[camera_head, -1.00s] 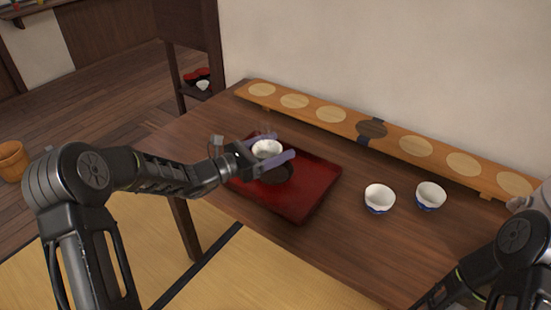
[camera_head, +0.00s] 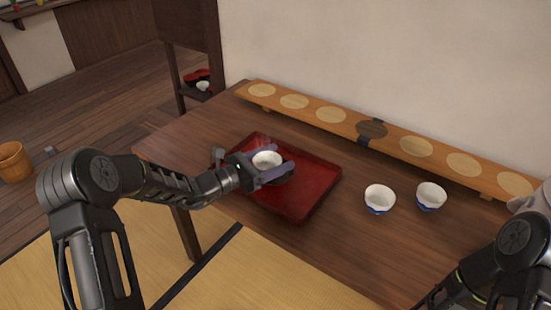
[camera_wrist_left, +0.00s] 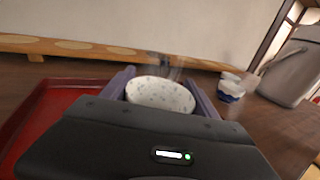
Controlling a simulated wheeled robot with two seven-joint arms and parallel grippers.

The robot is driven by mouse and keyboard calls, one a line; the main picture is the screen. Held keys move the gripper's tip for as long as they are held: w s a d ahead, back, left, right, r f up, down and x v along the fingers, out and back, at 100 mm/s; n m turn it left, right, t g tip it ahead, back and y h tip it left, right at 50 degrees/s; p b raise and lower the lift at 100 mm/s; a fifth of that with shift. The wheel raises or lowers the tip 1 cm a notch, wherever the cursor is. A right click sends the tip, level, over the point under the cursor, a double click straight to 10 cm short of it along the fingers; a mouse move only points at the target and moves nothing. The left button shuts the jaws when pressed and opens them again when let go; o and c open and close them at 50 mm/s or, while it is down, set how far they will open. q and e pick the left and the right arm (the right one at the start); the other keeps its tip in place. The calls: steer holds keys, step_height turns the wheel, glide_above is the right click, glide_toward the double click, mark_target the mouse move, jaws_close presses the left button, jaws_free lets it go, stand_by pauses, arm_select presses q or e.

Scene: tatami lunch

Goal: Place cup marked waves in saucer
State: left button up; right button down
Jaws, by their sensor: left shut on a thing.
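My left gripper (camera_head: 273,166) is shut on a small white cup (camera_head: 266,158) over the red tray. In the left wrist view the cup (camera_wrist_left: 160,94) sits upright between the two purple fingers, with small bluish marks inside and faint steam above it. I cannot make out a wave mark on it. A dark round saucer (camera_head: 286,179) on the tray is mostly hidden under the cup and fingers. I cannot tell whether the cup touches it. My right arm shows at the lower right, but its gripper is out of view.
The red tray (camera_head: 318,178) lies on the wooden table (camera_head: 345,248). Two white and blue cups (camera_head: 380,198) (camera_head: 431,195) stand to its right. A long wooden board (camera_head: 295,101) with pale discs and one dark disc runs along the wall. The table's front middle is clear.

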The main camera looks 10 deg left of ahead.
mark_target(255, 166)
arm_select(q)
steer(key=shift+f+b, duration=0.3)
steer(key=shift+f, duration=0.15)
steer(key=o, duration=1.4)
steer(key=shift+o, duration=0.2)
steer(key=shift+r, duration=0.1)
steer(key=shift+r, duration=0.2)
steer(key=v, duration=1.2)
steer(key=shift+r+p, duration=0.35)
